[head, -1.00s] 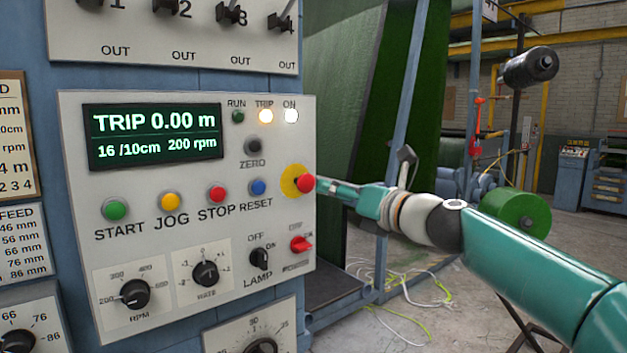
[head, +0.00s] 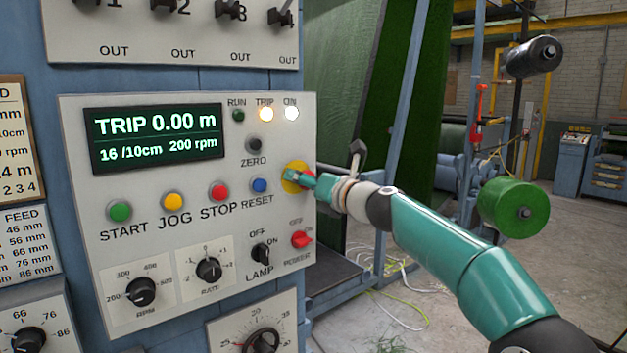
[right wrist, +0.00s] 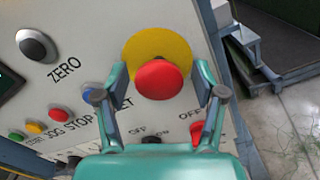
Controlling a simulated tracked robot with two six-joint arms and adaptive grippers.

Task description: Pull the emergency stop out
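The emergency stop is a red mushroom button (right wrist: 160,80) on a yellow disc (right wrist: 158,52), on the right side of the light control panel. In the head view its yellow disc (head: 291,173) shows, but the red cap is largely hidden behind my right gripper (head: 305,181). In the right wrist view my right gripper (right wrist: 161,72) is open, one finger on each side of the red cap. Gaps show between the fingers and the cap, so it is not gripped. How deep the fingertips reach around it is hard to tell. My left gripper is not in view.
The panel has a display (head: 156,135) reading TRIP 0.00 m, with TRIP and ON lamps lit. The blue RESET button (head: 260,185) and red POWER switch (head: 301,240) are near the stop. A green roll (head: 513,207) stands at right; cables lie on the floor.

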